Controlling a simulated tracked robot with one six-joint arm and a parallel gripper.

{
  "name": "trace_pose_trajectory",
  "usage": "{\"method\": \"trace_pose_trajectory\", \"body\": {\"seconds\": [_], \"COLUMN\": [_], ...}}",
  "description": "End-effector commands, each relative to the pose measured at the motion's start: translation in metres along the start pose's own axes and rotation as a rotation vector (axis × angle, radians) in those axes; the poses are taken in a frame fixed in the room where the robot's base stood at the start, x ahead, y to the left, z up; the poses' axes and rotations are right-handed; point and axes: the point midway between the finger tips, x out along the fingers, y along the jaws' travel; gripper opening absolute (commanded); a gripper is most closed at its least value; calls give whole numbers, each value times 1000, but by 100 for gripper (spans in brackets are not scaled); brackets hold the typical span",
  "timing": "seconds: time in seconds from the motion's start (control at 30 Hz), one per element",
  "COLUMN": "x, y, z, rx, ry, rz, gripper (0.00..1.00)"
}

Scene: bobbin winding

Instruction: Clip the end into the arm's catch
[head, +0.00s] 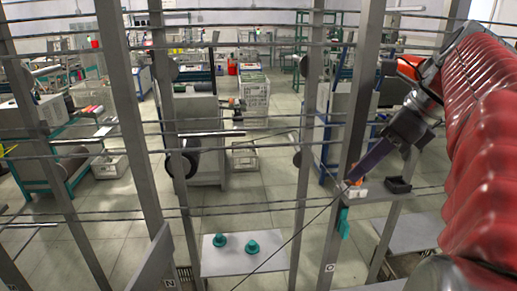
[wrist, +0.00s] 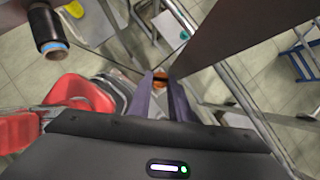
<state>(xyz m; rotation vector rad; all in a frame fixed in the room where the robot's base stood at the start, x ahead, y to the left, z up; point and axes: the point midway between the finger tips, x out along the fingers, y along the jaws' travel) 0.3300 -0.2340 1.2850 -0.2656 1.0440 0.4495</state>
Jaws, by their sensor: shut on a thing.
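My gripper (head: 347,184) reaches in from the right with dark purple fingers, close to the post marked O. In the wrist view its two fingers (wrist: 161,84) stand close together, with a small orange piece (wrist: 160,76) at their tips. A thin dark thread (head: 292,236) runs from the fingertips down and left; my gripper is shut on its end. The thread also shows in the wrist view (wrist: 118,66). A small white block (head: 361,193) sits just beside the fingertips on a grey ledge. I cannot make out the catch for certain.
Grey posts and several horizontal rails cross the head view. A black holder (head: 398,185) sits right of the fingertips, and a teal piece (head: 344,223) hangs below. Two teal cones (head: 221,240) (head: 252,247) stand on a pale plate (head: 232,265). A dark bobbin (wrist: 48,30) is upper left in the wrist view.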

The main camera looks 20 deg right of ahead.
Motion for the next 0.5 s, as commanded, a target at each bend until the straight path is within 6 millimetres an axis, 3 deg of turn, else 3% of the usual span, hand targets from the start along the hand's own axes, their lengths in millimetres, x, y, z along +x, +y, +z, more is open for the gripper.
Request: {"method": "trace_pose_trajectory", "body": {"seconds": [0.5], "x": [10], "y": [0], "z": [-5], "rx": [0], "ry": [0], "rz": [0], "gripper": [0]}}
